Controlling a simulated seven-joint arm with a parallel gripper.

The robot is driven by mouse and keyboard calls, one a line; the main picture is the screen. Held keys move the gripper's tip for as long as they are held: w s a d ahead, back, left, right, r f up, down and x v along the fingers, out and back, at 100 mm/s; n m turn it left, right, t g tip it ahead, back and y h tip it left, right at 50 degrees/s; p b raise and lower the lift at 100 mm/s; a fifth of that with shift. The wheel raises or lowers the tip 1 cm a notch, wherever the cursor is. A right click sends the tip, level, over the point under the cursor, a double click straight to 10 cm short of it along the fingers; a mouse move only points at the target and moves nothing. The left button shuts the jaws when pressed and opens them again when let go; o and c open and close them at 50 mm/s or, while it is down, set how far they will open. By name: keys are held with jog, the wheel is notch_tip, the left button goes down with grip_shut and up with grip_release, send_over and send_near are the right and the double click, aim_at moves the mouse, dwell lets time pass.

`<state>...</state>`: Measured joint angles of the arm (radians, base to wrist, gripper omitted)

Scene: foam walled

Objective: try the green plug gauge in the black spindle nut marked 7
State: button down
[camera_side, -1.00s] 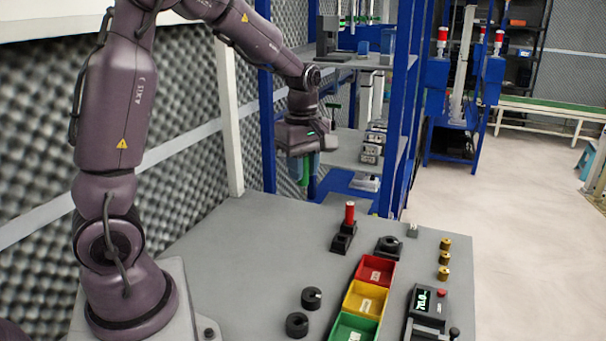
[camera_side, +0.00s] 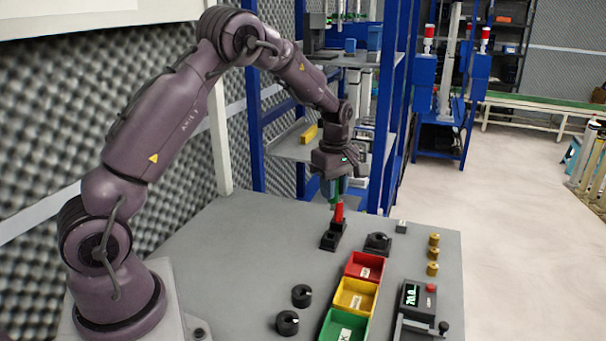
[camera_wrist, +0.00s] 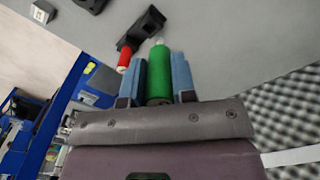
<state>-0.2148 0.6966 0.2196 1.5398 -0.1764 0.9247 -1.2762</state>
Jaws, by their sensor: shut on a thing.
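My gripper (camera_side: 334,196) is shut on the green plug gauge (camera_wrist: 165,72), which points away from the wrist between the two blue fingers (camera_wrist: 182,72). In the side view the gripper is above the black stand (camera_side: 331,237) that holds a red-handled piece (camera_side: 339,214). Black ring-shaped nuts lie on the grey bench: one (camera_side: 301,296) and another (camera_side: 287,322) left of the trays, and one on a block (camera_side: 377,244) behind them. No number 7 is readable on any of them. The gauge's far end looks pale and apart from the stand.
Red (camera_side: 363,266), yellow (camera_side: 355,297) and green (camera_side: 342,327) trays form a row. Three brass pieces (camera_side: 433,253) and a display device (camera_side: 411,296) are at the right. A foam wall (camera_side: 40,170) and blue rack (camera_side: 256,130) border the bench. The bench's left middle is clear.

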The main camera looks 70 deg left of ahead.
jog(key=w+d+f, duration=0.2)
jog(key=w+f, duration=0.1)
jog(key=w, duration=0.9)
jog(key=shift+w+d, duration=0.15)
jog(key=shift+w, duration=0.2)
jog(key=shift+f, duration=0.2)
jog(key=shift+f, duration=2.85)
jog(key=shift+f, duration=1.4)
jog(key=shift+r, duration=0.1)
notch_tip(320, 180, up, 6)
jog(key=shift+r, duration=0.25)
dwell(0.5)
